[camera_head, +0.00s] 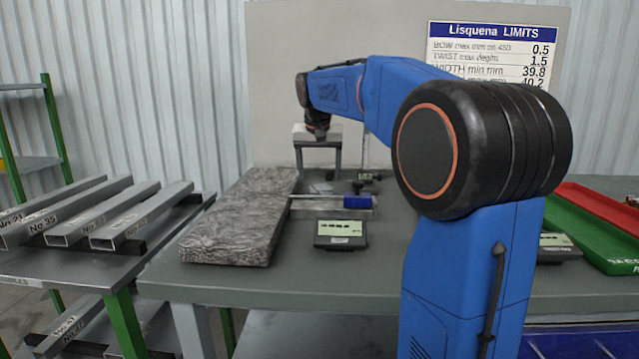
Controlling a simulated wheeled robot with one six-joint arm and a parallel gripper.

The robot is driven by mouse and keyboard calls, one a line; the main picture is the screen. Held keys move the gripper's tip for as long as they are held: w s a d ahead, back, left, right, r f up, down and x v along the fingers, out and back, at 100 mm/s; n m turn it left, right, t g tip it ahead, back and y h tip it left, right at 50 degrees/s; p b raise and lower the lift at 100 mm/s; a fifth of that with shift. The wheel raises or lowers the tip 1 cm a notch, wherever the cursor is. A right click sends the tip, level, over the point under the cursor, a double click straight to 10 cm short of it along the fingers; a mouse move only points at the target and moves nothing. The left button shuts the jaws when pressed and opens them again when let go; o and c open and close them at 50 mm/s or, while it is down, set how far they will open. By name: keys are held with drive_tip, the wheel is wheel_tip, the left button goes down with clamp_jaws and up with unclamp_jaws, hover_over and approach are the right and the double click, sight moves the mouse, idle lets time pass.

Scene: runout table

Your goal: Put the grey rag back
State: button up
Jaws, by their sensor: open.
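My gripper (319,164) hangs fingers down over the back of the grey table (290,280), left of the picture's middle. Its two fingers are wide apart and I see nothing held between them. A small flat grey patch (320,187) lies on the table just below and in front of the fingers; it may be the grey rag, but it is too small to tell. A large grey, streaked slab (240,215) lies to the left of it; its thick straight sides look more like stone than cloth. No other thing shows clearly as a rag.
A blue cylinder (357,201) with a thin rod rests on a grey block. A dark display box (340,234) stands in front, another (557,247) at right. Red (600,207) and green (600,237) trays lie far right. Metal tubes (125,215) lie on a left rack. My arm hides the table's middle.

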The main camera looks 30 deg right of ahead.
drive_tip(key=v, duration=0.7)
idle(0.4)
